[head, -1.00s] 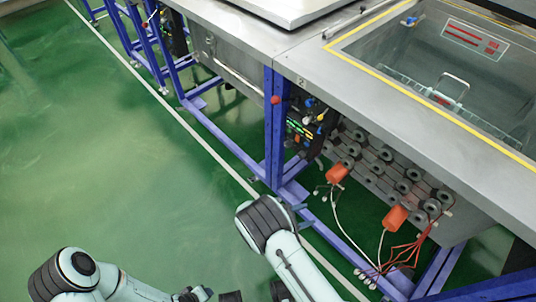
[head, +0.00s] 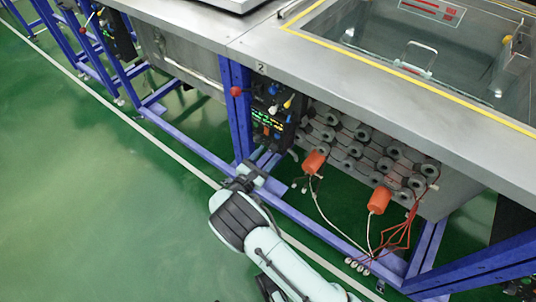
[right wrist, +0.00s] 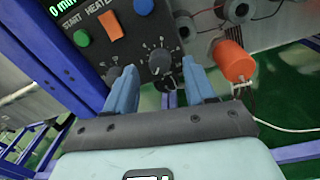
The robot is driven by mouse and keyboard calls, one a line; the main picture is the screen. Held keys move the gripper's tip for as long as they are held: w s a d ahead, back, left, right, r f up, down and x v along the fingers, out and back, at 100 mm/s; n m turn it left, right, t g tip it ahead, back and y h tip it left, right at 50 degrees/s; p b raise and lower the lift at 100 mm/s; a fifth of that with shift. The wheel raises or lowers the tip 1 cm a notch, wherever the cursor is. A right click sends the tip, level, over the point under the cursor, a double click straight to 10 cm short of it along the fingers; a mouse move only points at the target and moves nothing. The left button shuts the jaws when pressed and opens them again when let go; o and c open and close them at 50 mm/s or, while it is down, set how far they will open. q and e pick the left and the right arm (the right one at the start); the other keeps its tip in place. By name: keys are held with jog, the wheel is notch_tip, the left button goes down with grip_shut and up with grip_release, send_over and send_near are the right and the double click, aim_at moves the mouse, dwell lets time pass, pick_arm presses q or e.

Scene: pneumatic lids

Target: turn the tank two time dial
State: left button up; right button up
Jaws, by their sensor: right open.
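The tank two control panel (head: 268,105) is a dark box under the tank edge marked "2". In the right wrist view, its round time dial (right wrist: 160,61) is dark with tick marks around it, below a blue knob (right wrist: 143,6), an orange heater switch (right wrist: 110,25) and a green start button (right wrist: 82,38). My right gripper (right wrist: 158,72) is open, its two blue fingers on either side of the dial. Contact cannot be told. In the head view my right gripper (head: 262,170) is just below the panel. My left gripper is out of view.
Orange plugs (head: 314,161) with cables hang right of the panel, before rows of grey round fittings (head: 345,145). A blue frame post (head: 236,108) stands just left of the panel. The steel tank top (head: 300,60) overhangs it. Green floor at left is clear.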

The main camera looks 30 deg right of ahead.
jog(key=shift+x, duration=1)
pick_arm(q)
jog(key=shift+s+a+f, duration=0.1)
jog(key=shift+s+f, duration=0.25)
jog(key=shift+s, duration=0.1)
pick_arm(e)
grip_shut()
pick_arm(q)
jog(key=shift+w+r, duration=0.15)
pick_arm(e)
jog(key=shift+m, duration=0.3)
jog(key=m, duration=0.3)
jog(key=shift+m+p, duration=0.3)
jog(key=shift+m, duration=0.1)
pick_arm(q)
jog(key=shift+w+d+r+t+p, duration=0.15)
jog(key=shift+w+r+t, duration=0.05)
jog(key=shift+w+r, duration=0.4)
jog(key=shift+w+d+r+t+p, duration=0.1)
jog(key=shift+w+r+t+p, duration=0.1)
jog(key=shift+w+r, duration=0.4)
pick_arm(e)
jog(key=m, duration=0.6)
jog(key=shift+f, duration=0.1)
jog(key=shift+m, duration=0.3)
